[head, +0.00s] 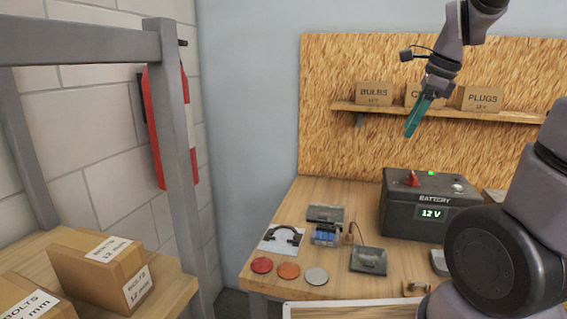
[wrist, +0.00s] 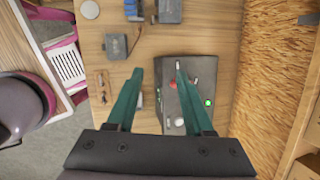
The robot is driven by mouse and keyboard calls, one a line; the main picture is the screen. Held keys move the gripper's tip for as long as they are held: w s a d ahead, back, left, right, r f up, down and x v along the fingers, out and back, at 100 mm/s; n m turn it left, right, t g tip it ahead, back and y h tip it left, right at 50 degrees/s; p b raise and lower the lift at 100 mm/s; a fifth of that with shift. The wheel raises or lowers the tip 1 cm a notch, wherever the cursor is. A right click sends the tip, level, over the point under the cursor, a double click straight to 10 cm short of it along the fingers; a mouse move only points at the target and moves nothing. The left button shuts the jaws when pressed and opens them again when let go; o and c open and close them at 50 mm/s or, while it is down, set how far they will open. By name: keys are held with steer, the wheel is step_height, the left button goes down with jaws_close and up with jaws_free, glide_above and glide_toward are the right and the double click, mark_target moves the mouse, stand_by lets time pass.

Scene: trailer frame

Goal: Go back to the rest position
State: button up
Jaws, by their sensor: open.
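My gripper (head: 413,128) is raised in the air above the workbench, in front of the chipboard back panel. It points downward and its teal fingers are empty. In the wrist view my gripper (wrist: 158,72) shows two fingers spread apart, with nothing between them. Below is the black battery box (head: 432,190) with a 12 V display, a green light and a red part on top. The battery box also shows in the wrist view (wrist: 200,70), partly behind the right finger.
The workbench (head: 330,195) holds red, orange and white discs (head: 289,271), a blue connector block (head: 326,236) and dark square pieces. A shelf (head: 440,112) carries labelled boxes. A grey rack (head: 180,200) with cartons (head: 100,270) stands at left.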

steer(key=s+a+r+n+t, duration=0.2)
steer(key=s+n, duration=0.3)
steer(key=n, duration=0.4)
steer(key=s+a+r+n+t, duration=0.1)
steer(key=s+a+r+n, duration=0.2)
steer(key=s+n, duration=0.3)
steer(key=shift+s+a+r+n+t, duration=0.2)
steer(key=shift+a+n+t, duration=0.25)
steer(key=shift+n, duration=1.05)
